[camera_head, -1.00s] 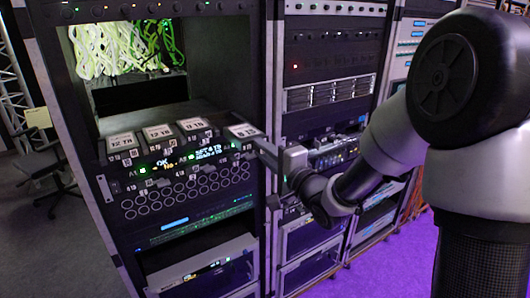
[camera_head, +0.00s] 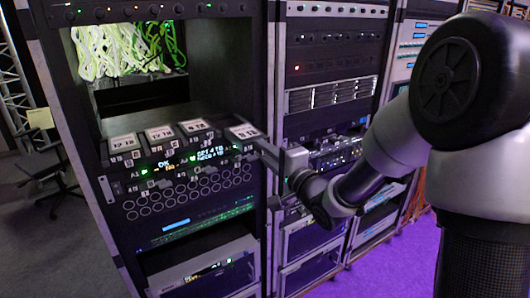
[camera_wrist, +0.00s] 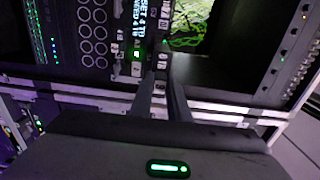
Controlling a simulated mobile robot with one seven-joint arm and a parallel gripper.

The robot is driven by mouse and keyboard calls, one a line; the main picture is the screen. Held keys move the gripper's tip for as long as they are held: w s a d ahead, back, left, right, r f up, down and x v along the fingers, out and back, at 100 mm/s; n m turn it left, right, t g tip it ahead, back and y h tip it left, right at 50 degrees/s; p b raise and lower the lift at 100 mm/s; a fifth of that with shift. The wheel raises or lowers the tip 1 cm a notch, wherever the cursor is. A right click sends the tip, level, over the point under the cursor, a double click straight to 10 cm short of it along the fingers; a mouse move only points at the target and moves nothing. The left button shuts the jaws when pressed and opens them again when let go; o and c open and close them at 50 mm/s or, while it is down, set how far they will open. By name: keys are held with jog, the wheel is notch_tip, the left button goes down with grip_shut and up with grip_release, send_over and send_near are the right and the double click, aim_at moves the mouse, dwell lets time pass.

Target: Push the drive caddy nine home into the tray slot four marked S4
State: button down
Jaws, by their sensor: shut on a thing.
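The drive caddy (camera_head: 243,131), dark with a white label on top, is at the right end of a row of caddies in the tray (camera_head: 172,168). It sits farther forward than the others, partly out of the slot. Its number and the S4 mark are too small to read. My gripper (camera_head: 262,145) is at its front right, with its fingers shut on the front of the caddy.
Three labelled caddies (camera_head: 159,133) fill the row to the left. A lit display (camera_head: 208,154) is on the tray front. Green and white cables (camera_head: 120,50) hang behind the open bay. A rack post (camera_head: 270,75) and a second rack (camera_head: 330,95) stand close on the right.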

aim_at(253, 142)
jog(key=shift+w+a, duration=0.2)
jog(key=shift+w, duration=0.05)
jog(key=shift+x, duration=1.1)
jog(key=shift+w+a, duration=0.1)
jog(key=shift+x, duration=1.35)
jog(key=shift+b, duration=0.3)
jog(key=shift+x, duration=3.05)
jog(key=shift+w+a+b, duration=0.1)
jog(key=shift+b, duration=0.2)
jog(key=shift+w+a, duration=0.3)
jog(key=shift+w, duration=0.15)
